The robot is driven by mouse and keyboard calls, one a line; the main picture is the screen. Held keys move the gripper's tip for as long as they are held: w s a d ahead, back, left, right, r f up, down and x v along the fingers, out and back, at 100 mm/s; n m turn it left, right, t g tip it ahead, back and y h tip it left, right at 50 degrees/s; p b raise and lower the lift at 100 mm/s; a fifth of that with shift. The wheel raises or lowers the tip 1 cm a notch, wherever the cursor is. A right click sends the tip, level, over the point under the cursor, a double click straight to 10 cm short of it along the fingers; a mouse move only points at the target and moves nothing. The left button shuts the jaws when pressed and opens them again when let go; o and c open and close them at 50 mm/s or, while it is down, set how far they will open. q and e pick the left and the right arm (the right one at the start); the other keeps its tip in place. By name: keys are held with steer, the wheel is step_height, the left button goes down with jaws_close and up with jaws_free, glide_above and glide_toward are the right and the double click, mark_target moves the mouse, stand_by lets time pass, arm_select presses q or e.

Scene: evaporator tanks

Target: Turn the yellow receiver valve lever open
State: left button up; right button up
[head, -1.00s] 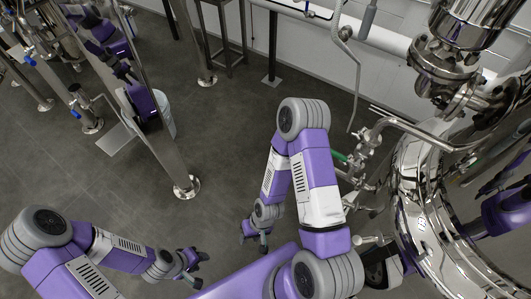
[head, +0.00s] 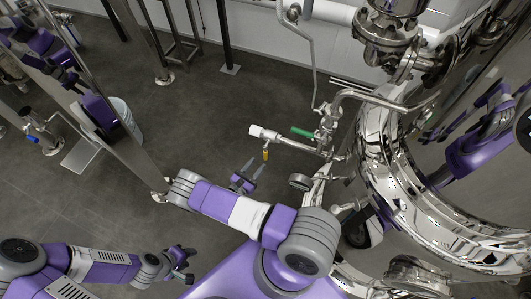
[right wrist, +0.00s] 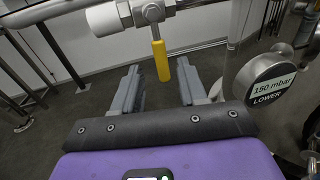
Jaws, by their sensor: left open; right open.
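The yellow valve lever (head: 265,154) hangs down from a valve on a horizontal pipe with a white end (head: 256,131). My right gripper (right wrist: 158,84) is open, with a grey finger on each side of the lever's line of sight. I cannot tell whether the lever lies between the fingers; no contact shows. In the head view my right gripper (head: 245,175) is just below and left of the lever. My left gripper (head: 184,265) is open and empty, low over the floor.
A green-handled valve (head: 303,132) sits on the same piping, near the shiny steel tank (head: 430,200). A gauge (right wrist: 265,82) reading "150 mbar LOWER" stands right of my right gripper.

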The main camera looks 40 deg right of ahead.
mark_target(265, 153)
steer(key=b+x, duration=0.1)
steer(key=x, duration=0.6)
steer(key=shift+w+d, duration=0.1)
steer(key=shift+d, duration=0.05)
jaws_close()
